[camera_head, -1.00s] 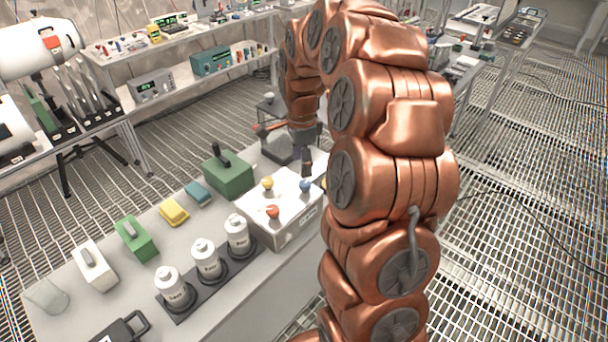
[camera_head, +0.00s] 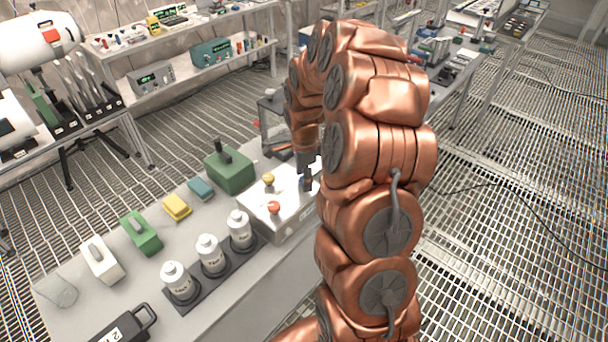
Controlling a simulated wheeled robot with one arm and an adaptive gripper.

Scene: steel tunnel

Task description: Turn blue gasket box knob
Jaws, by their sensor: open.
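The gasket box (camera_head: 272,228) is a white box near the right end of the bench. Its top carries a yellow knob (camera_head: 268,179) and an orange-red knob (camera_head: 273,207). My gripper (camera_head: 307,186) is dark and points down over the right part of the box top. It is open, though its fingers look small and overlap here. The blue knob cannot be made out; the gripper covers the place where it stood. I cannot tell whether the fingers touch it.
A green box with a black handle (camera_head: 229,171) stands behind the gasket box. White bottles (camera_head: 211,256) stand in a dark rack to its left. Teal (camera_head: 200,188) and yellow (camera_head: 177,207) blocks lie on the bench (camera_head: 165,286). Grated floor lies right of my arm.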

